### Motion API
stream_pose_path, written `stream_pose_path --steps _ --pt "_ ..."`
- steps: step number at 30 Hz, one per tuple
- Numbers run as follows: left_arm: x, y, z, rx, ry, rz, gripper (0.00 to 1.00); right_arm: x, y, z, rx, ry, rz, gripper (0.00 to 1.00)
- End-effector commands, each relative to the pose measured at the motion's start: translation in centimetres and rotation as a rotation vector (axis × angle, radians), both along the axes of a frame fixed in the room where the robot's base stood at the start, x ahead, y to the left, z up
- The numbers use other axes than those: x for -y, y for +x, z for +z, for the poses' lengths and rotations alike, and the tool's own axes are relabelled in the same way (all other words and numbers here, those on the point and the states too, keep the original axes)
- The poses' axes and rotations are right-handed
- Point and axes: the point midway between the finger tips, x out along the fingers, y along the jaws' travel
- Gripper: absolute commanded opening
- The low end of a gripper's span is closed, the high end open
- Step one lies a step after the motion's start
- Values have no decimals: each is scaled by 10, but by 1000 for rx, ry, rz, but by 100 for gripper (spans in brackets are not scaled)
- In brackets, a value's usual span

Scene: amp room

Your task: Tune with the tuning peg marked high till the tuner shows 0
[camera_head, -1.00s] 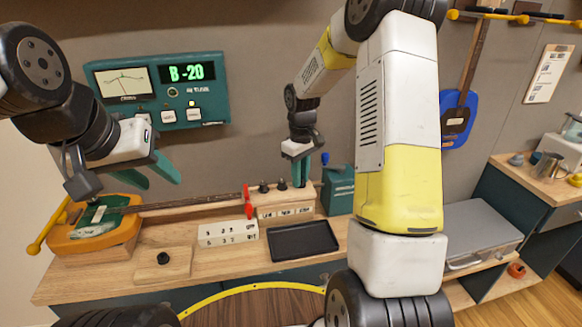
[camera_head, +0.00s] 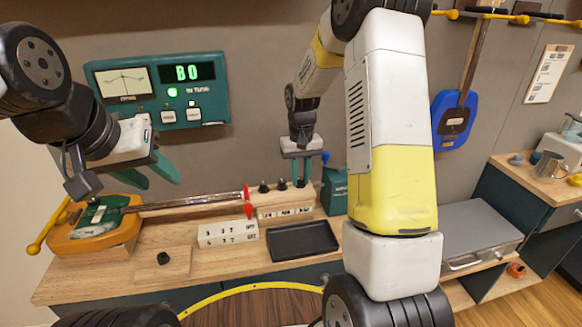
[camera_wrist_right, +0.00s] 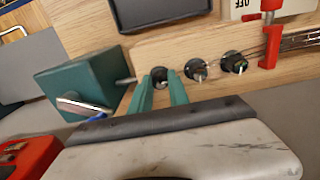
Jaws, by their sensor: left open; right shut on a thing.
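The teal tuner (camera_head: 158,90) on the wall reads "B0" on its display (camera_head: 187,72), and a green light (camera_head: 172,92) glows below it. Three dark tuning pegs stand in a row on the wooden headstock block: left (camera_head: 263,187), middle (camera_head: 282,185) and right (camera_head: 299,183). The small labels below them are too small to read surely. My right gripper (camera_head: 304,174) points down and is shut on the right peg, which shows between its green fingers in the right wrist view (camera_wrist_right: 160,76). My left gripper (camera_head: 158,172) is open and empty above the instrument's body end.
The strings run from the orange body (camera_head: 75,238) to a red piece (camera_head: 247,200) beside the pegs. A white switch block (camera_head: 228,233), black tray (camera_head: 302,252) and teal box (camera_head: 333,190) stand close by. A wooden block with a black knob (camera_head: 163,259) is at front left.

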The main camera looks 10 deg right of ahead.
Motion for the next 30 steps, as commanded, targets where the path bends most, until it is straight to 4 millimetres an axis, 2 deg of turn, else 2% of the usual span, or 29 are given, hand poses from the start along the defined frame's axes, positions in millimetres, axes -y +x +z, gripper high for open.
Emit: stream_pose_path --steps 11,12,15,25,30 --pt "0 0 0 0 0 0 42 0 1 1 2 0 -4 0" --pt "0 0 0 0 0 0 42 0 1 1 2 0 -3 27" --pt "0 0 0 0 0 0 42 0 1 0 2 0 -3 43" --pt "0 0 0 0 0 0 42 0 1 2 2 0 -3 43" --pt "0 0 0 0 0 0 42 0 2 24 6 0 -3 43"
